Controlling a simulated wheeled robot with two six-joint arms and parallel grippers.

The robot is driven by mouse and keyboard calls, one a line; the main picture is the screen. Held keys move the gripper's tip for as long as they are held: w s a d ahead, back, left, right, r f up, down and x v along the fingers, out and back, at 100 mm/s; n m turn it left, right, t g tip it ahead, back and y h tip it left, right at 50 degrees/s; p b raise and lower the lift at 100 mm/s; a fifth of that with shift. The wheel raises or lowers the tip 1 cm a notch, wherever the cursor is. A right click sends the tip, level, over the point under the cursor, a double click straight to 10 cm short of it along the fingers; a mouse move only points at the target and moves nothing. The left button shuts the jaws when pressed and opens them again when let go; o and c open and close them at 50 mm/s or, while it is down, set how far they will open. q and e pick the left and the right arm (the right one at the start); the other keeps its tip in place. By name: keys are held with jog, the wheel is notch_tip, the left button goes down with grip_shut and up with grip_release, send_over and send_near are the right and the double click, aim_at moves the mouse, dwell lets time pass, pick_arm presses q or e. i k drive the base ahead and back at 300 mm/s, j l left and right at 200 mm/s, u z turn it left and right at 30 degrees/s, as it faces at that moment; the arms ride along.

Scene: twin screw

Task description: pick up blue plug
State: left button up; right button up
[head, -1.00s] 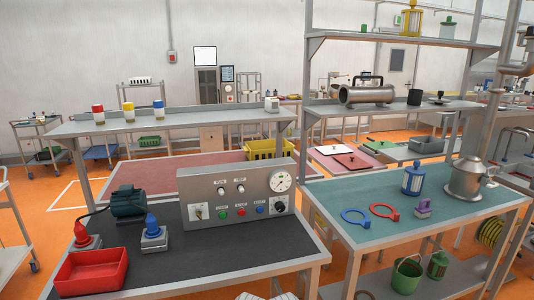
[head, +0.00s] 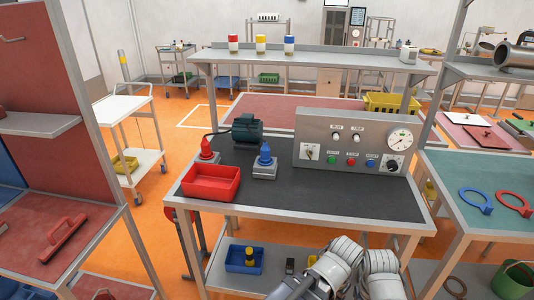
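The blue plug (head: 265,155) stands upright on a small grey socket box (head: 264,173) on the dark-topped workbench (head: 330,205). A similar red plug (head: 206,150) stands to its left, behind the red tray. Parts of my white arm (head: 350,270) show at the bottom of the head view, in front of the bench and well short of the blue plug. I make out no gripper fingers in this view.
A red tray (head: 211,195) lies in front of the red plug. A dark green motor (head: 246,129) stands behind the plugs, and a grey control panel (head: 352,144) to their right. The bench top right of the tray, before the panel, is clear.

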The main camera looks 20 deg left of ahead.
aim_at(265, 149)
jog(key=i+j, duration=0.1)
jog(key=j, duration=0.25)
jog(key=i+j, duration=0.15)
jog(key=j, duration=0.15)
jog(key=i+j, duration=0.1)
jog(key=j, duration=0.25)
jog(key=i+j, duration=0.1)
jog(key=j, duration=0.25)
